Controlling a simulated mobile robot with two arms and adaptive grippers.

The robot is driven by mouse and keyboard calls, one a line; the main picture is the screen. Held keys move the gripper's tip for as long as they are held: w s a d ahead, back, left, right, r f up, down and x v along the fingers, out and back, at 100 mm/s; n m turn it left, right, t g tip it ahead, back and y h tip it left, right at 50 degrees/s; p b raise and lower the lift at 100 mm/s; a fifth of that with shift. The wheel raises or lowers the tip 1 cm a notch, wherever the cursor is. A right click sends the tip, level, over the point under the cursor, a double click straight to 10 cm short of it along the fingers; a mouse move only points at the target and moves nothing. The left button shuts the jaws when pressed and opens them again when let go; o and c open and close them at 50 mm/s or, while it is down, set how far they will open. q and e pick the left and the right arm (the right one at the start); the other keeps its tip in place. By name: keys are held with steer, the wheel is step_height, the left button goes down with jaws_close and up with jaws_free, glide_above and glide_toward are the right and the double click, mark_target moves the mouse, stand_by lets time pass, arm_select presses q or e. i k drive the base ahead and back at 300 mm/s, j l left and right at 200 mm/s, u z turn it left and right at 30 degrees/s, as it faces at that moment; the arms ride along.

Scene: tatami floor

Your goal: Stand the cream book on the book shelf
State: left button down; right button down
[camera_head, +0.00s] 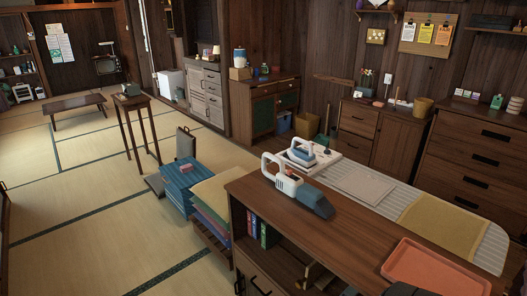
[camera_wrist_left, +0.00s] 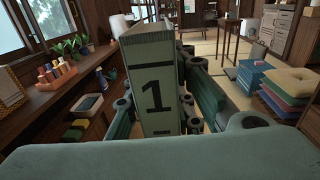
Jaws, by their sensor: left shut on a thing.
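My left gripper (camera_wrist_left: 156,85) is shut on the cream book (camera_wrist_left: 157,95) in the left wrist view. The book is upright, its pale spine with a black "1" and dark bars facing the camera; the fingers are on both sides of it. The book and left gripper do not show in the head view. There, an open shelf (camera_head: 286,268) under the wooden counter holds a few upright books (camera_head: 258,232), dark red, blue and green, at its left end. A brown wooden piece (camera_head: 316,276) is farther right in it.
Stacked cushions (camera_head: 215,195) stand beside the counter's left end. The tatami floor (camera_head: 95,215) at left is mostly clear.

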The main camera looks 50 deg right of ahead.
mark_target(283, 251)
steer(key=i+z, duration=0.15)
steer(key=i, duration=0.3)
steer(key=i+j+z, duration=0.1)
steer(key=i, duration=0.35)
steer(key=i+j+z, duration=0.15)
steer(key=i, duration=0.3)
steer(key=z, duration=3.2)
